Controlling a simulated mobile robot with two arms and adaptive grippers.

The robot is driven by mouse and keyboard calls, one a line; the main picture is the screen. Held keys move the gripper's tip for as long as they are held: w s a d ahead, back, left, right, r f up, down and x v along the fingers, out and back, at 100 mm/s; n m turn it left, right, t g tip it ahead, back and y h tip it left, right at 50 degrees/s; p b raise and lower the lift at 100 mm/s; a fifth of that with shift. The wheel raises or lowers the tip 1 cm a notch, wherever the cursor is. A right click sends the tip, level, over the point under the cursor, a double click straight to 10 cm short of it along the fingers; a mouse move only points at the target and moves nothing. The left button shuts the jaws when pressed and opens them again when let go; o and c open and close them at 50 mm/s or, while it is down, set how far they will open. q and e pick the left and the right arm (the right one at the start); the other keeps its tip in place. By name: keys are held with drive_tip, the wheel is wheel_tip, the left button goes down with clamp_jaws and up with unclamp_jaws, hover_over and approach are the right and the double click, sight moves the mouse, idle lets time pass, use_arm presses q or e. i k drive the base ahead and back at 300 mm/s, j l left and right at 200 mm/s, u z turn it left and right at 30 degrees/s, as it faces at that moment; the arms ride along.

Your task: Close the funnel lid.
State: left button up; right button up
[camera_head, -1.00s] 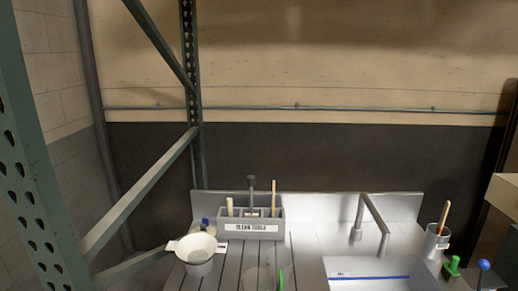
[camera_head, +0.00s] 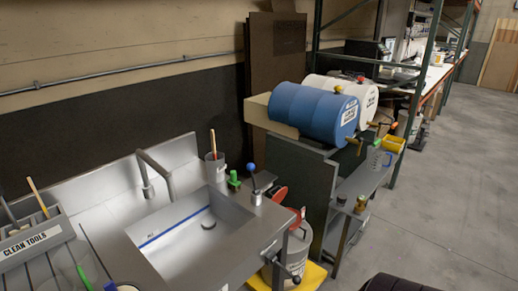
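I cannot make out a funnel lid with certainty. A grey drum or bucket (camera_head: 293,252) stands low beside the sink's right end, partly hidden by the sink unit. Red round parts (camera_head: 279,194) show just above it by the sink edge; I cannot tell whether they belong to a funnel or its lid. Neither gripper is in view.
The steel sink (camera_head: 205,236) is at centre left, with a tool holder (camera_head: 34,240) left of it. A blue barrel (camera_head: 308,112) and a white barrel (camera_head: 347,97) lie on a stand. A yellow base (camera_head: 312,277) is below the drum. The floor (camera_head: 450,180) at right is clear.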

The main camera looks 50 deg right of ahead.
sight(280, 195)
drive_tip(key=z, duration=1.8)
drive_tip(key=i+l+u, duration=0.1)
drive_tip(key=i+l, duration=0.35)
drive_tip(key=i+l+u, duration=0.15)
drive_tip(key=i+l, duration=0.25)
drive_tip(key=l, duration=0.2)
